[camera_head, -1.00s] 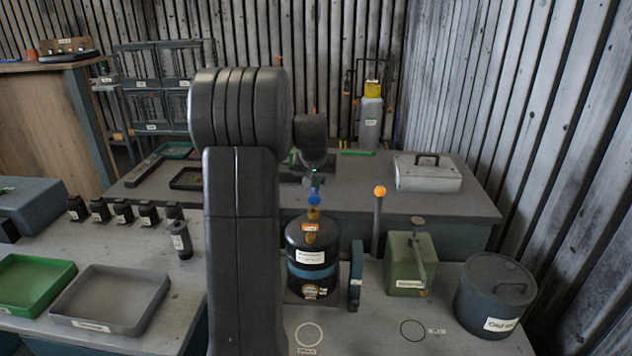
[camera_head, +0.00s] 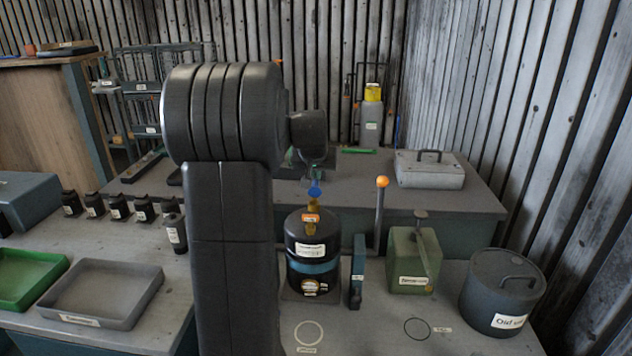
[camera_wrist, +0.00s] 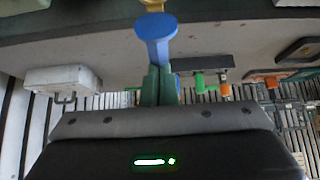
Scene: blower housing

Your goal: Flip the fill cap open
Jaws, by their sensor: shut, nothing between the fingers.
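The fill cap, a blue rounded part (camera_head: 315,189), sits on the brass-coloured neck (camera_head: 312,204) on top of a black tank (camera_head: 313,250) with a blue band. In the wrist view the blue cap (camera_wrist: 155,28) shows a round face on a short stem, with a bit of yellow neck above it. In the head view my gripper is mostly hidden behind my arm, just above the cap. The cap's exact angle is unclear.
A lever with an orange knob (camera_head: 382,182) rises right of the tank. A green box (camera_head: 412,262) and a dark lidded pot (camera_head: 502,292) stand further right. A grey case (camera_head: 430,170) lies on the back bench. Trays (camera_head: 105,296) are at left.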

